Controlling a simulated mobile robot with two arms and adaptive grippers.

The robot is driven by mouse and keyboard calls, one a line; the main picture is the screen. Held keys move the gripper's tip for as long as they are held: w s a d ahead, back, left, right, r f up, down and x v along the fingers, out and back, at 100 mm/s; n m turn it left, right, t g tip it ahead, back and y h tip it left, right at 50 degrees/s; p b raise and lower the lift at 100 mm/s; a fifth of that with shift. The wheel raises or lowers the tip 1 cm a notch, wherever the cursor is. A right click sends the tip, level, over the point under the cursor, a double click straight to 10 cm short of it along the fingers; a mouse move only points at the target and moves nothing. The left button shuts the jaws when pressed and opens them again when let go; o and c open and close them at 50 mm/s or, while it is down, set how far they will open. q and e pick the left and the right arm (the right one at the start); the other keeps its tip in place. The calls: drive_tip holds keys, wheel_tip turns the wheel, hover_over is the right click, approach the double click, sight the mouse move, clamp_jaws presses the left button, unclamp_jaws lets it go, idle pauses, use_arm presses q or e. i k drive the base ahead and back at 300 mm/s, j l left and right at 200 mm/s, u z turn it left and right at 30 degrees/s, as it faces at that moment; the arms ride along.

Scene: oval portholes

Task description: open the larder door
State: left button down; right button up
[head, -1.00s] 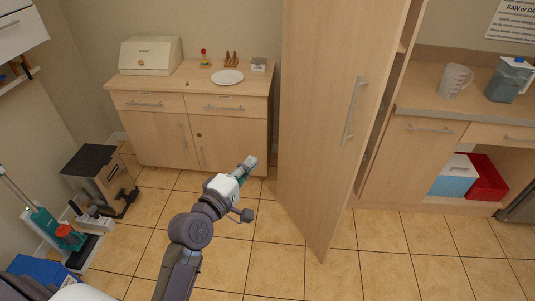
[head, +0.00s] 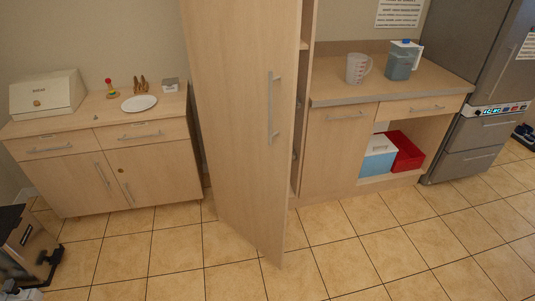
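The tall larder door (head: 235,130) is pale wood and stands ajar, swung out from the cabinet in the middle of the head view. Its long vertical metal handle (head: 272,105) is on the face turned towards me, near the right side. A narrow strip of the larder inside (head: 301,110) shows to the right of the door; most of the inside is hidden behind it. No gripper touches the door or handle.
A low cabinet (head: 120,170) with a bread bin (head: 45,95) and plate (head: 139,103) stands left. A counter (head: 430,88) with a measuring jug (head: 357,69) and a fridge (head: 480,90) are right. The tiled floor (head: 370,245) before the door is clear.

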sight(243, 55)
drive_tip(key=i+l+u, duration=0.15)
drive_tip(key=u, duration=0.2)
drive_tip(key=i+l+u, duration=0.15)
drive_tip(key=l+u, duration=0.2)
drive_tip(key=i+l+u, duration=0.1)
drive_tip(key=l+u, duration=0.25)
drive_tip(key=j, duration=0.1)
